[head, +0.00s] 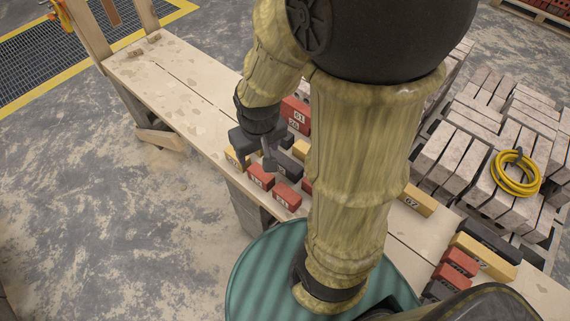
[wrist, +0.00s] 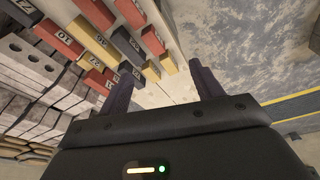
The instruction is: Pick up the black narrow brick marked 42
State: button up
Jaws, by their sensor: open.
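No number 42 can be read on any brick, so I cannot tell which one is the black narrow brick. In the wrist view a dark narrow brick (wrist: 126,44) lies among red and yellow ones, its label too small to read. Another black brick marked 77 (wrist: 24,8) is at the top left. In the head view my gripper (head: 268,155) is low over the bench, close to a dark brick (head: 289,165), and partly hides the bricks there.
Red bricks (head: 287,196) and yellow bricks (head: 418,200) crowd the plank bench (head: 165,88). A black brick (head: 488,240) lies at the right. Grey blocks (head: 455,150) with a yellow hose (head: 515,174) stand behind. The bench's far left is mostly clear.

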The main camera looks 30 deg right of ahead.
jog(key=w+d+f+n+g, duration=0.2)
jog(key=w+d+f, duration=0.3)
jog(key=w, duration=0.1)
jog(key=n+p, duration=0.2)
send_over(284, 160)
notch_tip(284, 160, down, 8)
jog(key=shift+a+f, duration=0.15)
notch_tip(284, 160, down, 11)
jog(key=shift+f+b, duration=0.2)
jog(key=shift+b, duration=0.5)
jog(key=shift+f, duration=0.4)
jog(key=shift+f, duration=2.6)
